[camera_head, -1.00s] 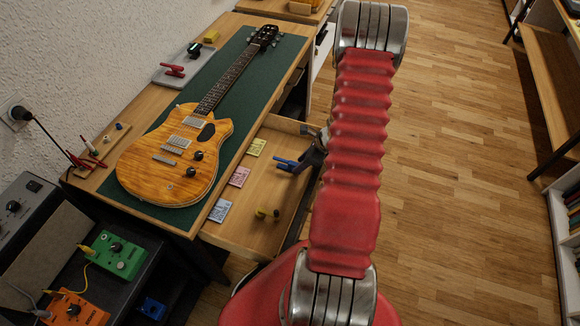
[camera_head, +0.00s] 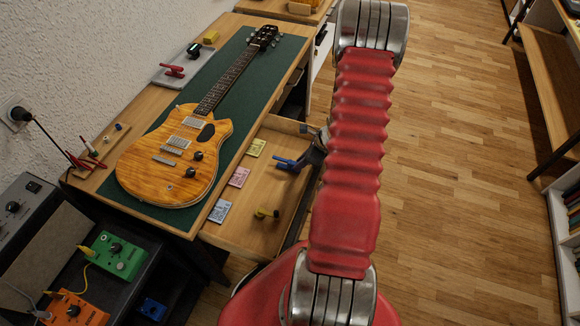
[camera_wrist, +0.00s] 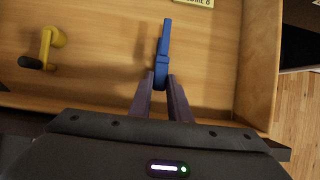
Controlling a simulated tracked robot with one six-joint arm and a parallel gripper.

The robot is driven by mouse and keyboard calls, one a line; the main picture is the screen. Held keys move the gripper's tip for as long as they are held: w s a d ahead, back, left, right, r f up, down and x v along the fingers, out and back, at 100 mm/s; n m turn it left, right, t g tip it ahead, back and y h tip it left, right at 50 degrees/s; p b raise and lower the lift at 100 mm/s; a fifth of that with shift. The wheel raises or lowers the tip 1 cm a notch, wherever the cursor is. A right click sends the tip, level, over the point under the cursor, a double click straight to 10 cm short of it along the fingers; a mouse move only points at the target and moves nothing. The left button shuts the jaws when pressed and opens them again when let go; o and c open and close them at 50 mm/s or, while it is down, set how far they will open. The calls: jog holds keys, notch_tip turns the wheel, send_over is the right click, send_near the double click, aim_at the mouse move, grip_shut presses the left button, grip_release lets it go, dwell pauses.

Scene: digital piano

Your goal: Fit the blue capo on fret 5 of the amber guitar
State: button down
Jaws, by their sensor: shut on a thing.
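The amber guitar (camera_head: 185,165) lies face up on a green mat, its neck (camera_head: 225,83) pointing to the back right. The blue capo (camera_head: 289,163) is over the open drawer in the head view. It also shows in the wrist view (camera_wrist: 163,48), with its lower end between the fingertips. My gripper (camera_wrist: 160,84) is shut on the blue capo, its two dark fingers on either side. My gripper is partly hidden behind my red arm in the head view (camera_head: 308,154). I cannot tell whether the capo still touches the drawer floor.
The open wooden drawer (camera_head: 238,238) holds several coloured string packets (camera_head: 239,177) and a yellow winder with a black knob (camera_wrist: 51,42). A grey tray (camera_head: 183,76) with a red capo (camera_head: 172,71) stands left of the neck. Pedals, including a green one (camera_head: 119,258), stand at lower left.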

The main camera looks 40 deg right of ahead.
jog(key=shift+r, duration=2.7)
jog(key=shift+w+r, duration=0.1)
jog(key=shift+r, duration=0.4)
jog(key=w+a+r+n+g+y, duration=0.1)
jog(key=w+a+r+n+g, duration=0.3)
jog(key=r+n, duration=0.45)
jog(key=w+a+r+n+g+y, duration=0.1)
jog(key=w+a+r+n+g, duration=0.25)
jog(key=a+r+n, duration=0.55)
jog(key=w+a+n+g+h, duration=0.1)
jog(key=w+a+n, duration=0.1)
jog(key=a+n, duration=0.2)
jog(key=w+a+n+h, duration=0.2)
jog(key=w+a+n, duration=0.1)
jog(key=a, duration=0.5)
jog(key=w+a+r+n+g+h, duration=0.1)
jog(key=w+a+n, duration=0.2)
jog(key=a+n, duration=0.3)
jog(key=shift+a+g, duration=0.35)
jog(key=shift+a, duration=0.15)
